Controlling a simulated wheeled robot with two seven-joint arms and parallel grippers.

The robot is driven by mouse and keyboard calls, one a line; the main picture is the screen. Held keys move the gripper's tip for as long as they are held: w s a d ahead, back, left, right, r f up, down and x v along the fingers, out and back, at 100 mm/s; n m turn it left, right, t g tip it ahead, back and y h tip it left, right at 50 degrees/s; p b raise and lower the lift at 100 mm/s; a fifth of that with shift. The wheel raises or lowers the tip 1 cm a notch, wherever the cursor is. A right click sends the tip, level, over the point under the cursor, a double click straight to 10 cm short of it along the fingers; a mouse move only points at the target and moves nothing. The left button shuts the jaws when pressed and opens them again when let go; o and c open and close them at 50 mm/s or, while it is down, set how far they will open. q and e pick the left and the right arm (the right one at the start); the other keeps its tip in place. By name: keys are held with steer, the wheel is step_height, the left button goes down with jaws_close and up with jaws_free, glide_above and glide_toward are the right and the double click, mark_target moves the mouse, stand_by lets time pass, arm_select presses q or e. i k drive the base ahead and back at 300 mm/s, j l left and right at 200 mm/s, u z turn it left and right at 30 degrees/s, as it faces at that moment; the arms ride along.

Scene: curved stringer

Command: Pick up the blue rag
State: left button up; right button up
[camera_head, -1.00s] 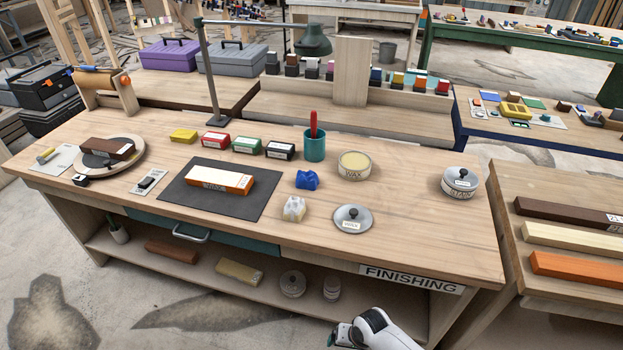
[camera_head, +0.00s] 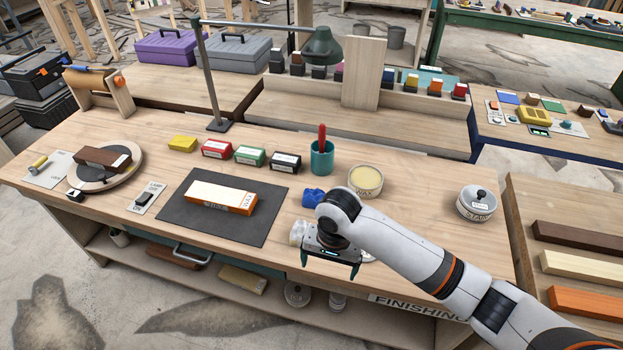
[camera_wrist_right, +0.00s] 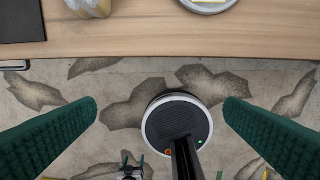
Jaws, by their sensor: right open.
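The blue rag (camera_head: 311,198) is a small crumpled bundle on the finishing bench (camera_head: 420,190), left of the wax tin. My right wrist hides its right side, and it is not in the right wrist view. My right gripper (camera_head: 331,268) is at the bench's front edge, nearer the front than the rag, with its fingers pointing down. In the right wrist view its green fingers (camera_wrist_right: 160,112) are wide apart with nothing between them.
A white rag (camera_head: 297,232) sits just left of my right gripper; it also shows in the wrist view (camera_wrist_right: 90,6). Behind are a teal cup (camera_head: 321,158) and the wax tin (camera_head: 365,181). A grey lid is mostly hidden by my arm. A dark mat (camera_head: 180,212) lies left.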

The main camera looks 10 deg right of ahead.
mark_target(310, 197)
steer(key=i, duration=1)
